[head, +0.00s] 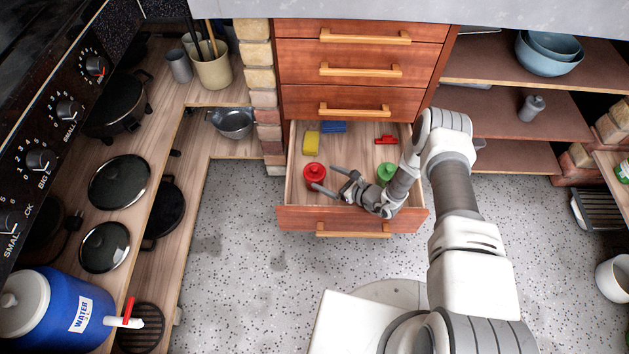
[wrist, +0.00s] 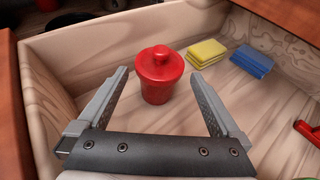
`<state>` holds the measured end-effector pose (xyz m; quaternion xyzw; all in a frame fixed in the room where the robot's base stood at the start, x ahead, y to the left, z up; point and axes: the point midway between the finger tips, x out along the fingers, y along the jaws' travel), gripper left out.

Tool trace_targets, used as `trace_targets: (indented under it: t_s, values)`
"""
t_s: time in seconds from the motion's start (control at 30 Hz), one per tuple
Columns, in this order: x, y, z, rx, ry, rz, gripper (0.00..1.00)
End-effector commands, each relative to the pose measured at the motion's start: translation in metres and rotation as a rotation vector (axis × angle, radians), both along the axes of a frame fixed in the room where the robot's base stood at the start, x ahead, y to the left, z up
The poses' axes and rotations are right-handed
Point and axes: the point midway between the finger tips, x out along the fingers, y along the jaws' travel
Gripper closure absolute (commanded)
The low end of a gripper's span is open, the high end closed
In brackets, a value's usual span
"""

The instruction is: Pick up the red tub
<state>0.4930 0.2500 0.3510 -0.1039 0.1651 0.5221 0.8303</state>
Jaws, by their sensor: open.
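The red tub (head: 314,174) has a round lid with a knob and stands upright near the front left of the open drawer (head: 295,215). In the wrist view the red tub (wrist: 159,74) is just beyond the fingertips, in line with the gap between them. My gripper (head: 325,180) is open and empty, reaching into the drawer from the right. Its two fingers also show in the wrist view (wrist: 160,82), one on each side of the gap, apart from the tub.
A green tub (head: 387,172) stands right of my gripper. Yellow sponges (head: 311,143), blue sponges (head: 334,126) and a red item (head: 386,140) lie farther back in the drawer. The drawer's wooden walls surround them; bare floor lies around the tub.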

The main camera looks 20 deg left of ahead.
Motion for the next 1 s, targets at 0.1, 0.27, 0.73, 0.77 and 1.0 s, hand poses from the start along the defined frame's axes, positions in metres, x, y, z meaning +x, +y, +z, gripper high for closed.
trace_targets:
  t_s: [0.1,0.27,0.73,0.77,1.0]
  values:
    - [0.005,0.013,-0.008,0.000,-0.002,0.005,0.00]
    - [0.016,0.036,-0.019,0.000,-0.003,0.004,0.00]
    - [0.024,0.051,-0.023,-0.001,0.000,0.000,0.07]
    - [0.024,0.051,-0.023,0.000,0.000,0.000,0.13]
    - [0.024,0.051,-0.023,0.000,0.000,0.000,0.56]
